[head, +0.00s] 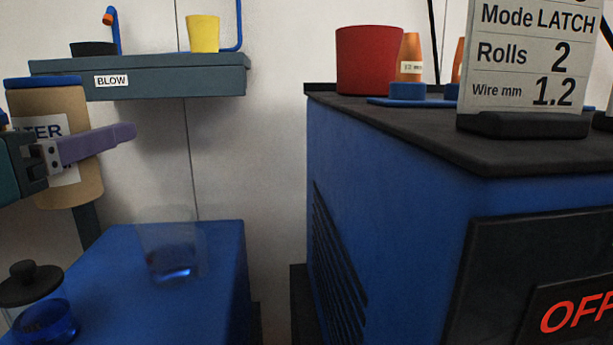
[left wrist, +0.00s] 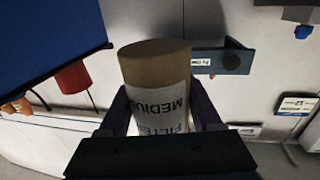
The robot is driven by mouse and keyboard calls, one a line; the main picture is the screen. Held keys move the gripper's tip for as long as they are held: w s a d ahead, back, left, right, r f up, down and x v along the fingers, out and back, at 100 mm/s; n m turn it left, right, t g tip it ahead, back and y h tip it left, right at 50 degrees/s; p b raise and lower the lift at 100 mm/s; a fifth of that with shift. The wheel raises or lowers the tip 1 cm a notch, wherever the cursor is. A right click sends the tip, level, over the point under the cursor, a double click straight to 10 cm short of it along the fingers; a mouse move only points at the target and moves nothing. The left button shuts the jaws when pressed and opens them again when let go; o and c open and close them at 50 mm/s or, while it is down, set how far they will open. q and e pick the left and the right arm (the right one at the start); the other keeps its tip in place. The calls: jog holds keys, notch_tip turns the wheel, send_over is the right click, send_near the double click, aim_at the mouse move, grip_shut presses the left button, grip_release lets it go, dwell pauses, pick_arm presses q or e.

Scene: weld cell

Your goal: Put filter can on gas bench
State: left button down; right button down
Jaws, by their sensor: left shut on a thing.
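The filter can (head: 72,185) is a tan cylinder with a blue lid and a white label, at the left of the head view. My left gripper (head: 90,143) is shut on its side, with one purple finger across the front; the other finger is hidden. The left wrist view shows the can (left wrist: 155,65) between both fingers. The can is roughly upright in the air, in front of a shelf. No bench in view is labelled as the gas bench; a low blue-topped bench (head: 105,285) stands below and right of the can. My right gripper is not in view.
A clear vessel with blue contents (head: 172,262) and a lidded jar (head: 42,320) stand at the blue top. The grey shelf (head: 190,84) labelled BLOW holds a yellow cup (head: 203,34). A large blue cabinet (head: 400,200) on the right carries a red pot (head: 372,60) and a sign (head: 530,60).

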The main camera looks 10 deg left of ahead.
pick_arm(q)
jog(key=s+d+r+m+g+h+p, duration=0.2)
jog(key=s+r+m+h+p, duration=0.25)
jog(key=r+p, duration=0.8)
jog(key=s+d+r+m+g+h+p, duration=0.3)
jog(key=r+h+p, duration=0.3)
jog(key=r+p, duration=0.7)
jog(key=s+d+r+m+g+h+p, duration=0.2)
jog(key=s+r+m+h+p, duration=0.25)
jog(key=r+p, duration=0.9)
notch_tip(320, 180, up, 33)
jog(key=n+t+y+p, duration=0.4)
jog(key=n+y+p, duration=0.1)
jog(key=p, duration=2.8)
jog(key=shift+w+f+n+t+p, duration=0.15)
jog(key=shift+w+n+t+p, duration=0.15)
jog(key=shift+t+p, duration=0.1)
jog(key=shift+d+f, duration=0.1)
jog(key=m+g+h, duration=0.5)
jog(key=shift+h, duration=0.4)
